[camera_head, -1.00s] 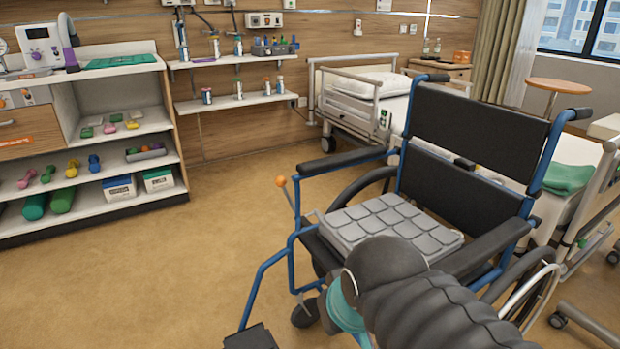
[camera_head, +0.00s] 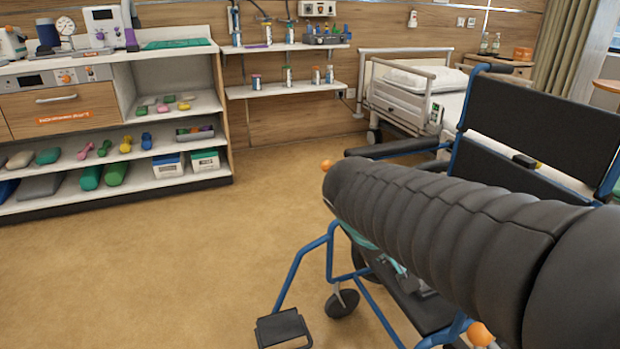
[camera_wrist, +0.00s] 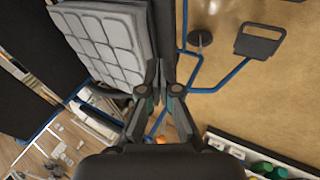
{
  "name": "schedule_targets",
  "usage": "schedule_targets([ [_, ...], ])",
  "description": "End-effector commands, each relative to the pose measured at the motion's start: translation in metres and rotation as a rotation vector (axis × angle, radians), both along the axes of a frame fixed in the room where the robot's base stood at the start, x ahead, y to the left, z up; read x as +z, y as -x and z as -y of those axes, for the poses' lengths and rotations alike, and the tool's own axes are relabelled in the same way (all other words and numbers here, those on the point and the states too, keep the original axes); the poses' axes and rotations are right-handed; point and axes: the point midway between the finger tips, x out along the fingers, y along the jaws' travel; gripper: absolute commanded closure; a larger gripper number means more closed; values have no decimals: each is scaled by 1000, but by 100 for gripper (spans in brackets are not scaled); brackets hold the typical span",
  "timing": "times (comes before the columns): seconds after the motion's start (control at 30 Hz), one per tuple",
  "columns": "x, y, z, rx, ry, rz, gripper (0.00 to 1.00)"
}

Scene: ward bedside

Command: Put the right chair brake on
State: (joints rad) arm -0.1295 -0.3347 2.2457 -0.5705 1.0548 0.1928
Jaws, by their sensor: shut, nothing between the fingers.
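The wheelchair has a blue frame (camera_head: 305,255) and stands at the right in the head view, its front turned to the lower left. The orange knob of its right brake (camera_head: 326,165) just shows at the far side, beside the end of my dark arm, which hides its lever. An orange spot (camera_wrist: 159,140) shows between my finger linkages in the wrist view. Another orange knob (camera_head: 480,334) is on the near side. My gripper (camera_wrist: 164,88) is shut and empty, over the front edge of the grey seat cushion (camera_wrist: 103,45).
A footplate (camera_head: 283,328) sticks out at the chair's front. The far armrest (camera_head: 398,147) and black backrest (camera_head: 540,130) flank the seat. Shelves (camera_head: 120,205) stand at the left and a bed (camera_head: 400,100) behind. The floor between is clear.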

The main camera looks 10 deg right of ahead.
Motion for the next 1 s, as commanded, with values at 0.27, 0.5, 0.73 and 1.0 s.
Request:
schedule_targets([
  [0.27, -11, -97, 8, 69, 356, -42, 100],
  [0.5, -21, -189, -14, 151, 659, 8, 100],
  [0.73, -41, -274, -67, 257, 930, 125, 100],
  [1.0, -71, -340, -142, 376, 1149, 295, 100],
])
